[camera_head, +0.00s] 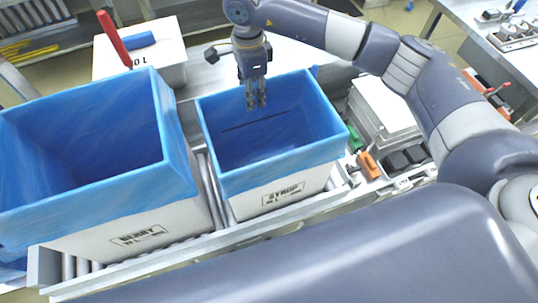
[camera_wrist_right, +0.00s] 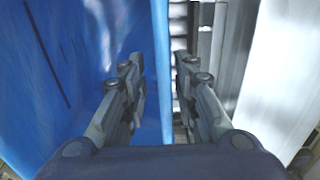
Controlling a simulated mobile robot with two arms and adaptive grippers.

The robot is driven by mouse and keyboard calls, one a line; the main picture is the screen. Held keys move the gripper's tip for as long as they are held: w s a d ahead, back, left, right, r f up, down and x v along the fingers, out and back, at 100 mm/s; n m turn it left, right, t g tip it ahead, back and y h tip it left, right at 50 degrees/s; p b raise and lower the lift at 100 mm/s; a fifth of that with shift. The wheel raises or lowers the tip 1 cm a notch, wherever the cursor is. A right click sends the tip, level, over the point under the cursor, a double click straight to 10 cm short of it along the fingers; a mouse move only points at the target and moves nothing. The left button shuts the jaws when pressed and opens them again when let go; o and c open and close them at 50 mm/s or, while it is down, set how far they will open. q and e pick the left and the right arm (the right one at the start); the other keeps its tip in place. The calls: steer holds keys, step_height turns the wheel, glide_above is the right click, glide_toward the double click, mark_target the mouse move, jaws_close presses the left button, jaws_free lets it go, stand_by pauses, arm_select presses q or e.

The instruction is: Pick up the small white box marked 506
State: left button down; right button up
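No marking 506 can be read. A white box (camera_head: 165,60) at the back left carries a dark, partly hidden marking that I cannot read in full; a blue item and a red handle show at it. Plain white boxes (camera_head: 385,105) are stacked at the right, partly behind my right arm. My right gripper (camera_head: 257,103) points down over the blue-lined box marked SYRUP (camera_head: 283,192). In the right wrist view its fingers (camera_wrist_right: 157,62) are apart, with the edge of the blue liner (camera_wrist_right: 160,60) showing between them. It holds no box. My left gripper is not seen.
A larger blue-lined box marked BERRY (camera_head: 140,240) stands left of the SYRUP box on a roller conveyor (camera_head: 210,190). Orange, green and black items (camera_head: 368,165) lie right of the conveyor. A side table (camera_head: 500,40) is at the upper right.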

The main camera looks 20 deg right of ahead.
steer(key=f+p, duration=0.1)
steer(key=f, duration=0.1)
steer(key=f+p, duration=0.2)
steer(key=f, duration=0.1)
steer(key=shift+w+d+f, duration=0.15)
steer(key=shift+d, duration=0.05)
jaws_close()
